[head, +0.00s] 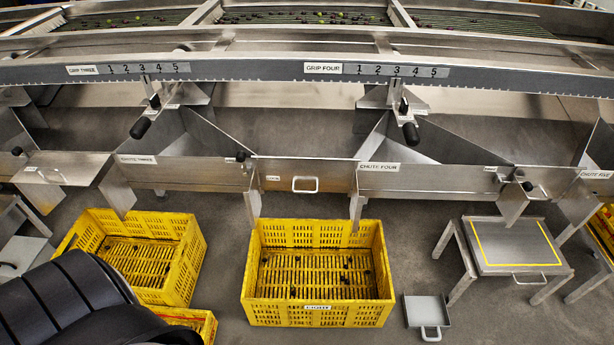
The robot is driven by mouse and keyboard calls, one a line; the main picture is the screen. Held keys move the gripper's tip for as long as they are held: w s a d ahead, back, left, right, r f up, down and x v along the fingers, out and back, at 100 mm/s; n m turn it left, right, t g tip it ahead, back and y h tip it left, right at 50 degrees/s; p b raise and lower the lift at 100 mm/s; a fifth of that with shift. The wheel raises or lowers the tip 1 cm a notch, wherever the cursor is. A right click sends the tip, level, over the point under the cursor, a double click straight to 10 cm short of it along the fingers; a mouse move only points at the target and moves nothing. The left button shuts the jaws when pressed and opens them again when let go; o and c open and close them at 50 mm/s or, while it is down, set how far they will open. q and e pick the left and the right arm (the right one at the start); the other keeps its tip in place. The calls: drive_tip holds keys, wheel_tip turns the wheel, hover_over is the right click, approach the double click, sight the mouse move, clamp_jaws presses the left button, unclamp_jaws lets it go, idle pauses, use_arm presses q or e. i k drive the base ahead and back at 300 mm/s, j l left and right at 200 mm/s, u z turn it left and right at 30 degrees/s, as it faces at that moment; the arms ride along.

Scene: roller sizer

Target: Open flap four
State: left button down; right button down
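The chute four (430,180) is a steel chute with a "CHUTE FOUR" label, right of centre. Left of that label, a steel panel (335,178) with a pale bar handle (305,184) and a small unreadable tag stands above the middle yellow crate. A black knob (528,186) shows on the steelwork at the chute's right end, beside another small tag. I cannot read which plate is flap four. The grip four scale (403,71) is above, with a black-handled lever (411,132) below it. Neither gripper is in view.
The middle yellow crate (318,313) holds a few dark fruits. Another yellow crate (185,262) stands left. A small grey pan (426,311) lies on the floor, near a metal stand (515,246) with a yellow-outlined top. My black body part fills the lower left.

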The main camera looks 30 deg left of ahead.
sight(297, 177)
drive_tip(key=u, duration=0.85)
drive_tip(key=i+u, duration=0.55)
drive_tip(key=u, duration=0.15)
